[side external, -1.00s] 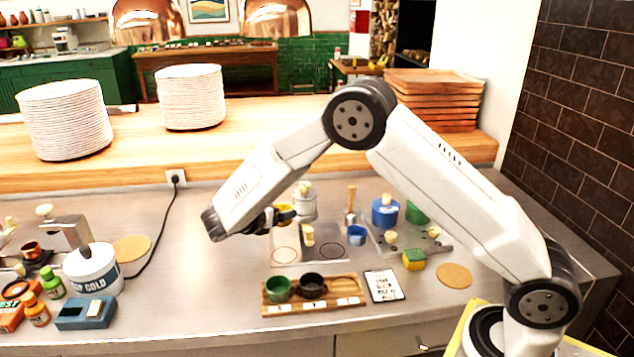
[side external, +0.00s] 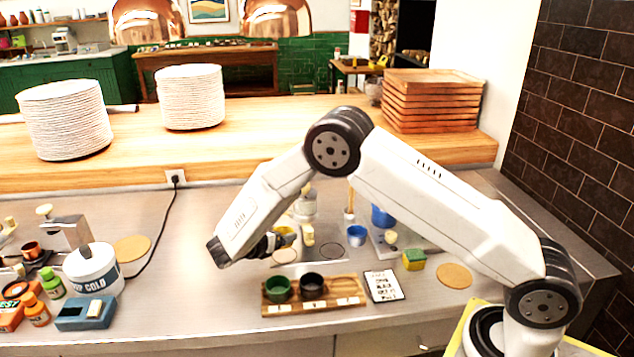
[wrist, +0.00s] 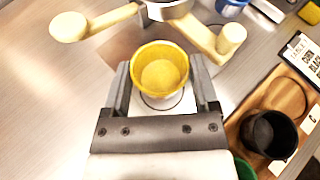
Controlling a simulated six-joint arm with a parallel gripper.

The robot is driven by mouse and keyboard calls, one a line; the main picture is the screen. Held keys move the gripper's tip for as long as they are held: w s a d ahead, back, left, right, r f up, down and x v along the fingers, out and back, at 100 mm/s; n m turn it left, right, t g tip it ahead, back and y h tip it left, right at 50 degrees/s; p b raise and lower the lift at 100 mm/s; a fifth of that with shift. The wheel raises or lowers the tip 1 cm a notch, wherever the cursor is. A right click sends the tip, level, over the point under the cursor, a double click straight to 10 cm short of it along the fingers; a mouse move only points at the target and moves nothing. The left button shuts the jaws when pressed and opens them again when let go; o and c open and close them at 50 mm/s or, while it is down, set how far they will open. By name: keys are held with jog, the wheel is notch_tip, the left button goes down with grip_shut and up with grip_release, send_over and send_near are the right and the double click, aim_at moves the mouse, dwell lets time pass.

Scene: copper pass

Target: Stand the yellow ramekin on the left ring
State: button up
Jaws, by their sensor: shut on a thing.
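The yellow ramekin (wrist: 160,72) is held between the two fingers of my gripper (wrist: 162,88), which is shut on it. In the side external view the ramekin (side external: 285,231) shows partly behind my gripper (side external: 277,241). The left ring (side external: 285,256) is a thin dark circle on a pale mat. In the wrist view part of the left ring (wrist: 162,103) shows just below the ramekin, partly hidden by it. Whether the ramekin touches the mat I cannot tell. The right ring (side external: 331,251) is bare.
A wooden tray (side external: 335,298) in front holds a green ramekin (side external: 278,288) and a black ramekin (side external: 312,285). A blue ramekin (side external: 357,235) stands behind the right ring. A pot with pale handles (wrist: 205,35) is close beyond the held ramekin. A card (side external: 384,285) lies right of the tray.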

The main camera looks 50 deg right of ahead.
jog(key=shift+f, duration=1.75)
jog(key=shift+f, duration=0.15)
jog(key=o, duration=1.3)
jog(key=shift+c, duration=0.2)
jog(key=shift+r, duration=0.2)
jog(key=v, duration=1.2)
jog(key=shift+f, duration=0.1)
